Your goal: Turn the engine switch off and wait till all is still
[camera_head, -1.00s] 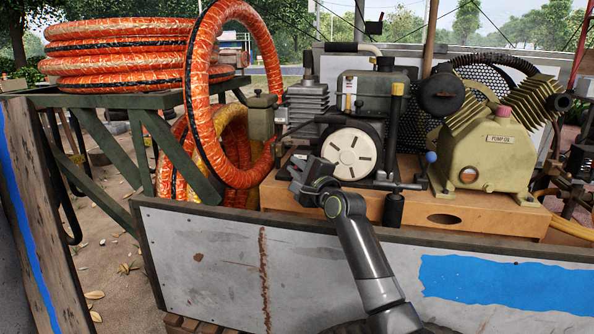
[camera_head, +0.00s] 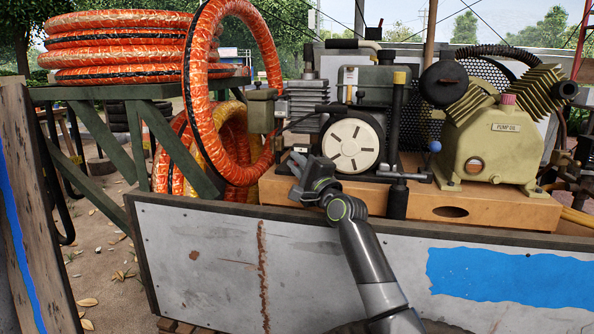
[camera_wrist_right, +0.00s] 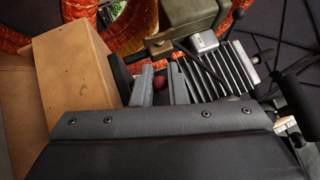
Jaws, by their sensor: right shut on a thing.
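The engine (camera_head: 375,88) sits on the cart's wooden deck, with a pale round flywheel cover (camera_head: 352,146) facing me. My right gripper (camera_head: 296,163) is low at the engine's left side, over the cart's side panel. In the right wrist view its two grey fingers (camera_wrist_right: 159,88) are close together around a small dark red knob (camera_wrist_right: 160,82). The knob looks like the engine switch, but its mount and setting are hidden by the fingers. The finned cylinder (camera_wrist_right: 213,72) is just beyond. My left gripper is not in view.
The grey cart side panel (camera_head: 210,262) stands in front of the engine, under my right arm. A yellow-green pump (camera_head: 500,145) is to the right. Orange hose coils (camera_head: 120,50) lie on a green rack at left.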

